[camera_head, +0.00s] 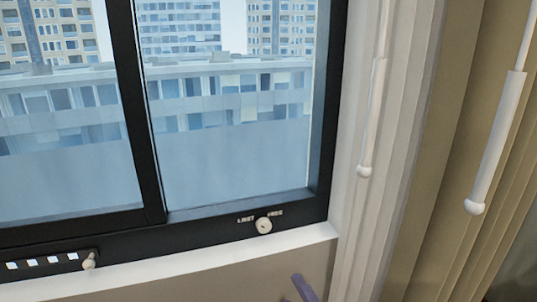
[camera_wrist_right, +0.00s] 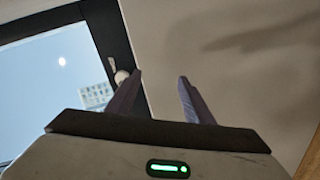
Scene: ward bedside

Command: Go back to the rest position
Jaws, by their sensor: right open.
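My right gripper (camera_wrist_right: 160,75) is open and empty in the right wrist view, with a clear gap between its two grey-purple fingers. One grey-purple finger piece also shows at the bottom edge of the head view, below the window sill; the rest of that gripper is out of frame there. A round pale knob (camera_head: 264,225) sits on the dark lower window frame (camera_head: 200,232), beside small white lettering. The knob also shows in the right wrist view (camera_wrist_right: 121,76), close beside the left finger; I cannot tell whether they touch. My left gripper is not in view.
A white sill (camera_head: 190,266) runs under the window. A panel with several light squares (camera_head: 48,262) and a small knob (camera_head: 88,261) is at lower left. Two white wands (camera_head: 372,120) (camera_head: 496,145) hang by the curtains (camera_head: 440,130) at right. The wall below the sill is bare.

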